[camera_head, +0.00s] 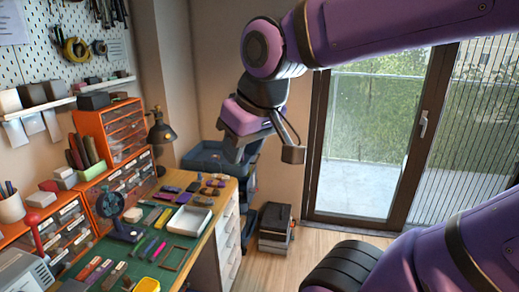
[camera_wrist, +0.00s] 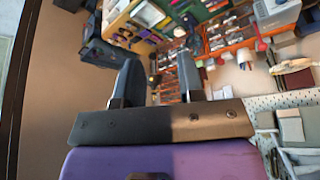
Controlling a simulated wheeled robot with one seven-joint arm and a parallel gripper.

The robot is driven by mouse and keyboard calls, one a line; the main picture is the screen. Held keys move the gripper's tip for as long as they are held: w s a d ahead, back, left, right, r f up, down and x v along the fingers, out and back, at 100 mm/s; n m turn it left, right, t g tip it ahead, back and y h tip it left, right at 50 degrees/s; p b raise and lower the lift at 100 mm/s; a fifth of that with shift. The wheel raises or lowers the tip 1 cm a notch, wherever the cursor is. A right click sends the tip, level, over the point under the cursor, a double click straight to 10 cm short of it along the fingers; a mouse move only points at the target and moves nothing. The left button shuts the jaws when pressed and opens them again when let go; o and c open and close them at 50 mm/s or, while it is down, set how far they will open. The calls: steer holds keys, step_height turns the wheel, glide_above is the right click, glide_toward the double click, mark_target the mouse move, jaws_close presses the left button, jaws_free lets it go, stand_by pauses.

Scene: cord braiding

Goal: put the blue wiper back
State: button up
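My gripper (camera_head: 236,150) hangs in the air above and beyond the far end of the workbench. In the wrist view my gripper (camera_wrist: 160,72) shows two dark fingers standing apart with nothing between them. I cannot pick out the blue wiper for sure. Small dark blue and purple pieces (camera_head: 170,189) lie at the bench's far end. These are too small to tell apart.
A white tray (camera_head: 190,221) stands on the bench. Orange drawer units (camera_head: 108,133), a black lamp (camera_head: 161,131) and a small dark fan (camera_head: 122,228) line its left side. A stack of boxes (camera_head: 275,228) stands on the floor to the right. The floor before the glass door is clear.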

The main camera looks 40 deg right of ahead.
steer(key=s, duration=0.1)
steer(key=s+d, duration=0.1)
steer(key=s, duration=0.1)
steer(key=shift+s+r+m, duration=0.1)
steer(key=shift+s+m, duration=0.1)
steer(key=shift+m, duration=0.1)
